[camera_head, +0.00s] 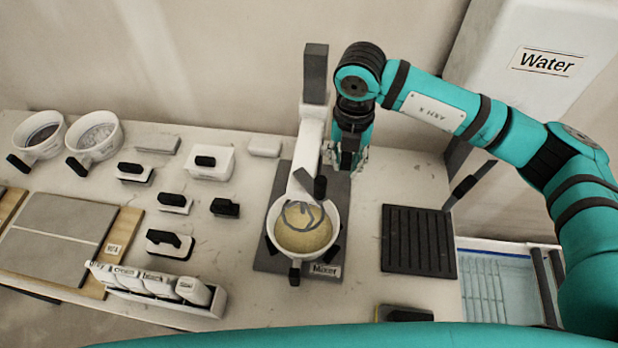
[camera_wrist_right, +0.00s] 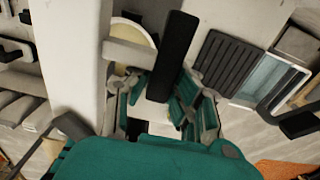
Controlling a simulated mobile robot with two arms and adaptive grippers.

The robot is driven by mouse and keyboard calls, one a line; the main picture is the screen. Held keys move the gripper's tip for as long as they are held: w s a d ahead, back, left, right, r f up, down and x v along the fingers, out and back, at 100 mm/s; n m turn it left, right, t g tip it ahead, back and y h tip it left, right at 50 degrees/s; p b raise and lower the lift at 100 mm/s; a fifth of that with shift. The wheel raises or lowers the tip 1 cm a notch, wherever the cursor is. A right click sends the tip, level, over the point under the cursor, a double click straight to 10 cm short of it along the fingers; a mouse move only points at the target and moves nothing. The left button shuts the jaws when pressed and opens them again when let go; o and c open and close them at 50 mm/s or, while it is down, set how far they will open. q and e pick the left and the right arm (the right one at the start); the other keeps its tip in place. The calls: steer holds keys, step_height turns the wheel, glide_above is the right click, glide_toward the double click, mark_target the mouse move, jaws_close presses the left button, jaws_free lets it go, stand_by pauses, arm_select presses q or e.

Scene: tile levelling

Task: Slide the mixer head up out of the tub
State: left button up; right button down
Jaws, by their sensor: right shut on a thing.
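The mixer (camera_head: 308,135) has a white column with a grey top and stands on a dark base plate. Its white head (camera_head: 297,182) reaches forward, and the wire whisk (camera_head: 302,214) sits low in the tub (camera_head: 275,235), at the tan mix. My right gripper (camera_head: 347,160) is just right of the column. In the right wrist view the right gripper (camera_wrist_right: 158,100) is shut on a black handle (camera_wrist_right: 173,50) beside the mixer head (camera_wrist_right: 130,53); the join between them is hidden. The tub (camera_wrist_right: 133,28) shows partly behind. My left gripper is out of view.
A black ribbed mat (camera_head: 418,240) lies right of the mixer, with a blue-lined basin (camera_head: 490,285) beyond it. Left stand two bowls (camera_head: 95,135), several black-handled tools and a rack of bottles (camera_head: 160,285). A white Water tank (camera_head: 530,85) is at upper right.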

steer(key=shift+r+p, duration=1.8)
steer(key=shift+r, duration=2.15)
steer(key=c, duration=1.7)
jaws_free()
steer(key=shift+r, duration=0.2)
steer(key=o, duration=0.7)
steer(key=shift+f, duration=0.15)
steer(key=shift+o, duration=0.2)
step_height(320, 180, up, 7)
steer(key=p, duration=0.3)
steer(key=shift+s+f, duration=0.1)
